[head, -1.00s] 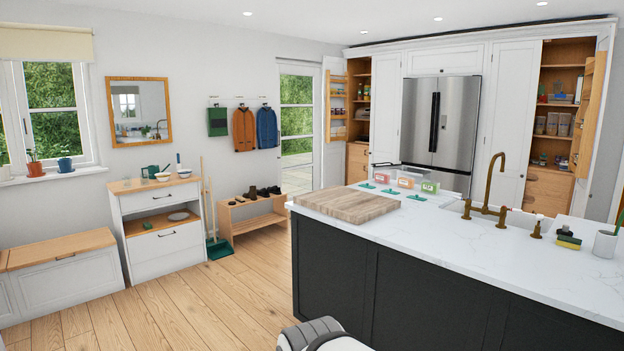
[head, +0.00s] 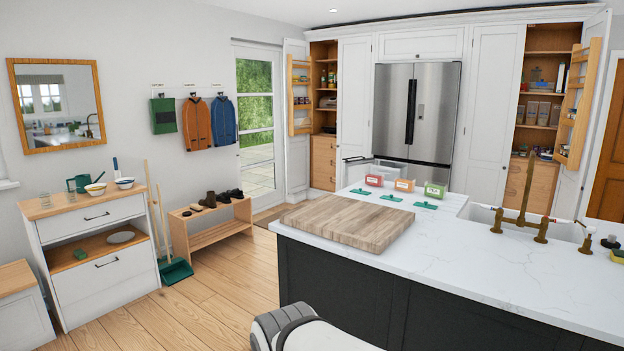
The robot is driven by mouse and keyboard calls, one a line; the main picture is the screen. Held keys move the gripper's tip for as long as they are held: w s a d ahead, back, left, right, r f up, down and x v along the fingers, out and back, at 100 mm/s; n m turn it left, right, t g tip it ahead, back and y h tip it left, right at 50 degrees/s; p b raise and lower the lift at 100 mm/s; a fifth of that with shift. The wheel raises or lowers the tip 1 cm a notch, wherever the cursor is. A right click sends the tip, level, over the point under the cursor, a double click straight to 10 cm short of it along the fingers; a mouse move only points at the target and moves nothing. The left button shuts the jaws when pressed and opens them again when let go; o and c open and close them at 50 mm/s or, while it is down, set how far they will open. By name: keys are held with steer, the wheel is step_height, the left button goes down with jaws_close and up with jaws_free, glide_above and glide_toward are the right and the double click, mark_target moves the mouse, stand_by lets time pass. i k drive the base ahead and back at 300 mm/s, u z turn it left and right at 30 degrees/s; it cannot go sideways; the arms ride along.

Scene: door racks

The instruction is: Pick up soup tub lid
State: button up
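Three small tubs stand in a row on the far end of the white island: a red-labelled tub (head: 374,181), an orange-labelled tub (head: 405,185) and a green-labelled tub (head: 435,190). In front of them lie three flat green lids: a left lid (head: 361,191), a middle lid (head: 391,197) and a right lid (head: 426,205). The labels are too small to read, so I cannot tell which lid is the soup tub's. My gripper does not show; only part of my arm is at the bottom of the view.
A thick wooden board (head: 352,222) lies on the near left of the island worktop (head: 480,262). A brass tap (head: 523,205) and sink are to the right. The wood floor (head: 195,315) left of the island is clear. A bench (head: 205,239) with shoes stands by the wall.

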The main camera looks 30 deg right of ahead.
mark_target(425, 205)
steer(key=z, duration=0.7)
steer(key=i, duration=1.8)
steer(key=z, duration=0.9)
steer(key=k, duration=0.7)
steer(key=z, duration=0.2)
steer(key=i, duration=0.75)
steer(key=u, duration=0.1)
